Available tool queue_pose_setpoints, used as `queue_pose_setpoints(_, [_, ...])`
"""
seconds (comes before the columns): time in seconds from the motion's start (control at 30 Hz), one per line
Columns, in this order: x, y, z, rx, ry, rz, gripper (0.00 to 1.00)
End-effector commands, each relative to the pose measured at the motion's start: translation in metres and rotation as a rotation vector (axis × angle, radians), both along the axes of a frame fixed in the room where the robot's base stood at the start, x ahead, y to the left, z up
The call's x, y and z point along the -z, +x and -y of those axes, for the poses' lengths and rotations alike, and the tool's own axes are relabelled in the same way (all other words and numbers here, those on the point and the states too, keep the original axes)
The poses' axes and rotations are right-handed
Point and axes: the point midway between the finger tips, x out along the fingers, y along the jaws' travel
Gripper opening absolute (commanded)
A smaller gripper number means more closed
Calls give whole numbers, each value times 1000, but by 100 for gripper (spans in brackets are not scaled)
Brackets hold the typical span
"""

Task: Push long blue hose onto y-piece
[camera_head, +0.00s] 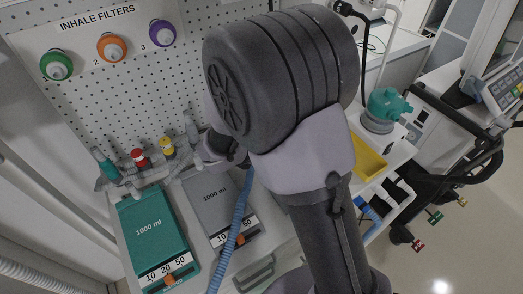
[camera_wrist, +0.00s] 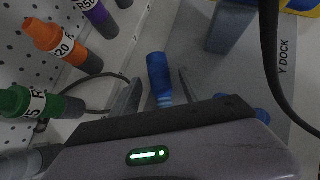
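My gripper (camera_wrist: 160,80) shows in the wrist view with its two dark fingers apart. A blue cuff-like piece (camera_wrist: 159,72) stands between and beyond them, with a narrow gap visible on each side. I cannot tell its depth or whether it is the hose's end. Another bit of blue (camera_wrist: 262,115) shows past the gripper's right edge. In the head view the long blue hose (camera_head: 238,218) runs from beside my wrist down to the bottom edge. My arm hides its upper end and most of my gripper (camera_head: 212,158). I cannot make out the y-piece clearly.
A grey panel marked Y DOCK (camera_wrist: 281,75) and a grey block (camera_wrist: 230,28) are at the right. Green, orange and purple filters (camera_head: 110,46) hang on the pegboard. Two 1000 ml units, teal (camera_head: 150,225) and grey (camera_head: 212,195), lie below. A yellow tray (camera_head: 368,158) is at the right.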

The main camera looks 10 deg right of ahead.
Motion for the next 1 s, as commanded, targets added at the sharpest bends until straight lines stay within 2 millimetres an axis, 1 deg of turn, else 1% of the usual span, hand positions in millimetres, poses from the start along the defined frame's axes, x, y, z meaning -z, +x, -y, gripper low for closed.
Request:
queue_pose_setpoints(0.17, [0, 0, 0, 0, 0, 0, 53])
queue_pose_setpoints(0.27, [-5, -2, -3, -1, 0, 0, 53])
queue_pose_setpoints(0.37, [-19, -9, -10, -4, 1, 1, 53])
queue_pose_setpoints(0.47, [-38, -21, -22, -5, 1, 1, 53])
queue_pose_setpoints(0.7, [-90, -55, -55, -5, 1, 2, 53])
queue_pose_setpoints(0.8, [-109, -68, -68, -3, 1, 2, 53])
queue_pose_setpoints(0.9, [-121, -78, -77, -3, 1, 1, 53])
queue_pose_setpoints(1.0, [-127, -84, -81, -1, 0, 0, 53])
